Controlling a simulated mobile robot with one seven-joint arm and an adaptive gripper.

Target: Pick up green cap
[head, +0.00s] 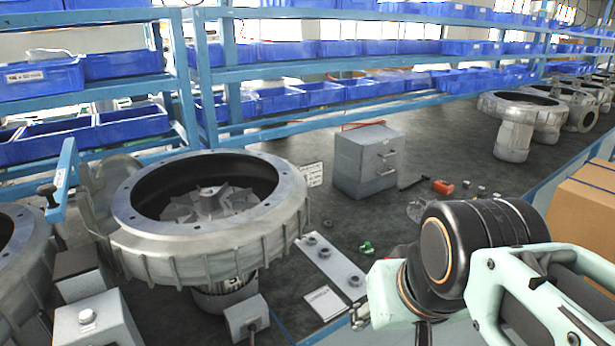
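A small green cap (367,248) lies on the dark bench top in the middle of the head view, just right of a flat metal plate. Its outline is small and its exact shape is hard to make out. My arm comes in from the lower right, in front of the bench, and its pale green and black links are to the right of and nearer than the cap. The fingers of my gripper do not show. Nothing is seen touching the cap.
A large blower housing (140,245) stands left of the cap. The metal plate (330,262) with round knobs lies beside it. A grey box (365,165) stands behind. An orange item (443,187) and small metal parts lie to the right. A cardboard box (585,210) is at far right.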

